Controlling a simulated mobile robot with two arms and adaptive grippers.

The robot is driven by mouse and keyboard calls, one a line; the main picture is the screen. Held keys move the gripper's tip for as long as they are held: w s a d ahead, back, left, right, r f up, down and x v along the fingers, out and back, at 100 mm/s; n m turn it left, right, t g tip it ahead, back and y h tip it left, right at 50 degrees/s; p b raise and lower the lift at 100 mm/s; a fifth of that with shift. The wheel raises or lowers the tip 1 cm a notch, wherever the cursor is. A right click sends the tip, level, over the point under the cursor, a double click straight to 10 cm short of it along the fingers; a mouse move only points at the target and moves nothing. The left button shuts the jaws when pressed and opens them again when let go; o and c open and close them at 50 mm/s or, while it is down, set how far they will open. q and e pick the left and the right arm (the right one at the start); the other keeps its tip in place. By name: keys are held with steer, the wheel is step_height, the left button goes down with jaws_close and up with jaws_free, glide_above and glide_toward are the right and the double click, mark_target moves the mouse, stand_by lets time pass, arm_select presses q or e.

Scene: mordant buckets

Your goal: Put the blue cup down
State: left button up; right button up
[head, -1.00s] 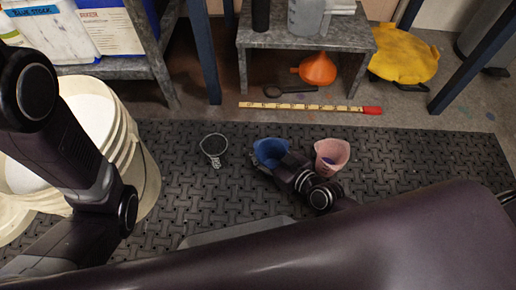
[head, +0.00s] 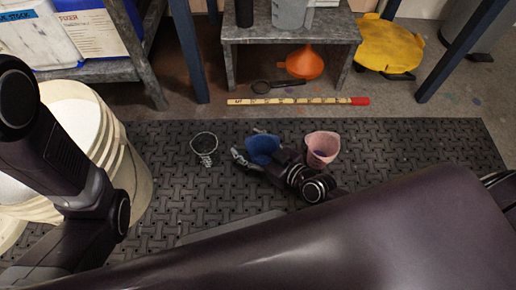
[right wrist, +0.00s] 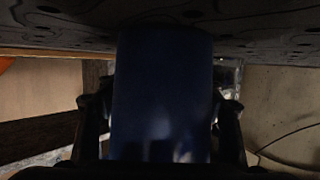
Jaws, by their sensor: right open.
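The blue cup (head: 262,148) stands on the dark mat in the head view, between a small round strainer-like thing and a pink cup. My right gripper (head: 250,146) is open around it, with one finger spread out to the cup's left. In the right wrist view the blue cup (right wrist: 162,90) fills the middle, with a finger on each side and dark gaps beside it. Its lower end meets the mat at the top of that picture. My left arm shows at the left of the head view, but its gripper is out of view.
The pink cup (head: 322,148) stands close on the right and the strainer-like thing (head: 204,146) on the left. White buckets (head: 130,180) stand at the left. Behind the mat (head: 420,145) lie a yellow strip (head: 290,101), an orange funnel (head: 305,62) and a low grey table (head: 290,32).

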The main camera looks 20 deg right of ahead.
steer(key=shift+s+d+r, duration=0.1)
steer(key=shift+s+r, duration=0.05)
steer(key=shift+s, duration=0.05)
steer(key=p+v, duration=0.8)
steer(key=v, duration=0.3)
steer(key=shift+s, duration=0.4)
